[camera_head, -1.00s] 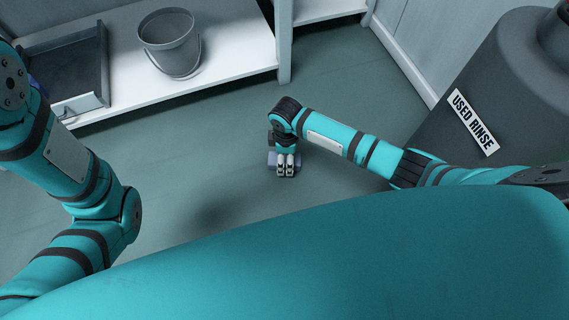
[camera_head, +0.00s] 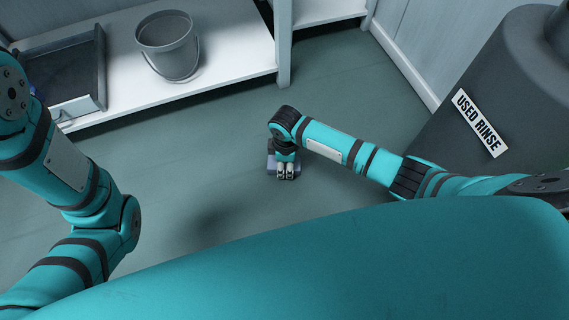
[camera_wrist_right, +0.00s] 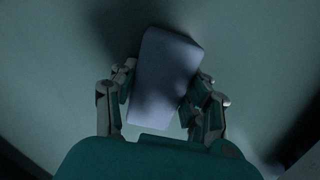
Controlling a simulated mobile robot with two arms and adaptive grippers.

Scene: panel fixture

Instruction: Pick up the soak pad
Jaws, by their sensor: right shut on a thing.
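The soak pad (camera_wrist_right: 165,78) is a pale blue-lavender rectangular block. In the right wrist view it lies between my right gripper's two fingers, slightly tilted, with its far end past the fingertips. In the head view only a small edge of the pad (camera_head: 270,164) shows beside the right gripper (camera_head: 286,173), which points down over the floor and hides the rest. The right gripper is shut on the pad. I cannot tell whether the pad touches the floor. My left arm shows at the left of the head view, but its gripper is out of sight.
A white shelf (camera_head: 225,62) at upper left holds a grey bucket (camera_head: 168,50) and a dark tray (camera_head: 68,78). A grey drum labelled USED RINSE (camera_head: 480,123) stands at the right. The green floor (camera_head: 215,150) around the right gripper is clear.

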